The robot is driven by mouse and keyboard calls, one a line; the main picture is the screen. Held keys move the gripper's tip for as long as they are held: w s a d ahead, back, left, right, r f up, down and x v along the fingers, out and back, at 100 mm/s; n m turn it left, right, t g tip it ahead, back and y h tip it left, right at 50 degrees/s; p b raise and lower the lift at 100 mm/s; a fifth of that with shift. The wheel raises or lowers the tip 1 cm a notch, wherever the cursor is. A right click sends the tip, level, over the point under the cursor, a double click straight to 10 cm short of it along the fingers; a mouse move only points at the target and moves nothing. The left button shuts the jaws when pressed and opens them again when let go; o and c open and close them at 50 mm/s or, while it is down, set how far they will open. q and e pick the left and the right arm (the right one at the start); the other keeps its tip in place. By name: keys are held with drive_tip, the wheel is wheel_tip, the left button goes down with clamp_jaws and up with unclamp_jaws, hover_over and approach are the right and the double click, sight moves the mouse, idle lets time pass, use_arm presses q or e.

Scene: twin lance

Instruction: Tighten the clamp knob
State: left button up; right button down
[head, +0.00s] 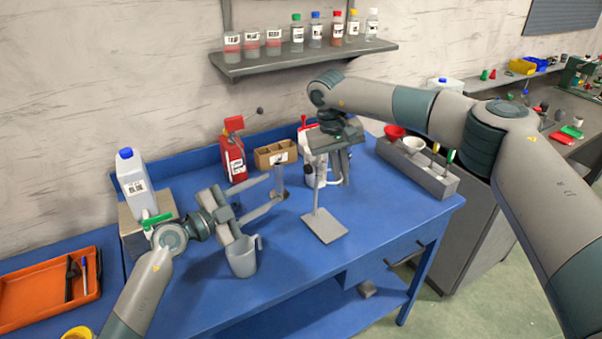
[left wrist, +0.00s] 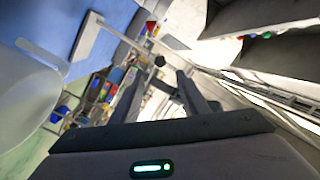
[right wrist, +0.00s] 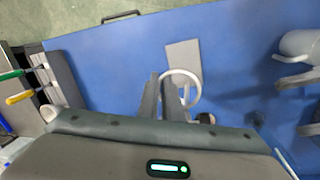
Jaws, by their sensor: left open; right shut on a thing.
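A stand has a flat grey base plate (head: 325,226) and a thin upright rod (head: 317,196) in the head view. A pale ring (right wrist: 195,78) shows at the fingertips of my right gripper (right wrist: 166,80), which is shut on it above the base plate. The dark clamp knob (left wrist: 159,60) shows beyond the fingers of my left gripper (left wrist: 157,80), between them in the picture and apart from them. It also appears dark beside the ring in the right wrist view (right wrist: 207,118). My left gripper (head: 276,188) is open and empty, left of the stand.
A grey jug (head: 242,258) stands below my left gripper. Behind are a red extinguisher-like bottle (head: 233,158) and a cardboard box (head: 275,154). A grey rack (head: 432,178) stands at right. An orange tray (head: 40,290) lies at left. The front-right blue table (head: 390,217) is clear.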

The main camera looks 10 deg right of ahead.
sight(306, 170)
use_arm(q)
drive_tip(key=shift+d, duration=0.1)
drive_tip(key=x, duration=1.2)
clamp_jaws()
